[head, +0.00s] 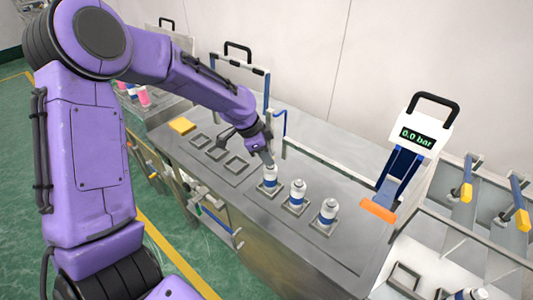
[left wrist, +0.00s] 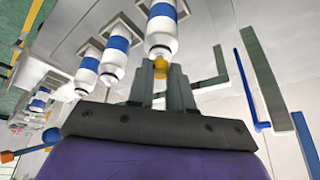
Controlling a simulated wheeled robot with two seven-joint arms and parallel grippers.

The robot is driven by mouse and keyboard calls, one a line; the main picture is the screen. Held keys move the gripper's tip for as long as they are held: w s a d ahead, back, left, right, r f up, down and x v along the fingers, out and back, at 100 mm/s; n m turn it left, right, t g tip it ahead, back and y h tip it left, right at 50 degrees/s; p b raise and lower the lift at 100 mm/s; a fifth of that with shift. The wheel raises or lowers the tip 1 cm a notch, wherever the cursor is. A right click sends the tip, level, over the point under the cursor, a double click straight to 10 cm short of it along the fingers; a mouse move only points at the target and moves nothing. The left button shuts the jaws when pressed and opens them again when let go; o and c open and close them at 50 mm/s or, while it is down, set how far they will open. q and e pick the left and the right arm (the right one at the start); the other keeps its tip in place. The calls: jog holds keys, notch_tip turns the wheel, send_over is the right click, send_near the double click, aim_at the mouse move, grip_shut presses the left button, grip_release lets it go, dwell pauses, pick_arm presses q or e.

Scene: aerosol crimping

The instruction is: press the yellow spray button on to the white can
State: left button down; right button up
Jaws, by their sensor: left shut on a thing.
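My left gripper (head: 268,160) is directly over the top of the leftmost white can (head: 270,183) with a blue band. In the left wrist view the gripper (left wrist: 160,70) is shut on the small yellow spray button (left wrist: 160,66). The button is at the top of that can (left wrist: 161,40), in line with it; I cannot tell whether it is seated. The can stands upright in a square holder. In the head view the button is hidden by the fingers. My right gripper is not in view.
Two similar cans (head: 298,192) (head: 329,211) stand in holders to the right. Empty square holders (head: 217,152) and a yellow block (head: 182,125) are to the left. A gauge reading 0.0 bar (head: 417,137) stands at the right. A blue-ended rail (head: 330,165) runs behind the cans.

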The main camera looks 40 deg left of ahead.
pick_arm(q)
jog(key=shift+p, duration=0.3)
dwell(0.4)
jog(key=shift+c, duration=1.9)
grip_release()
notch_tip(320, 180, up, 3)
jog(key=p, duration=0.3)
jog(key=shift+r+p, duration=0.45)
jog(key=shift+r, duration=1.55)
grip_shut()
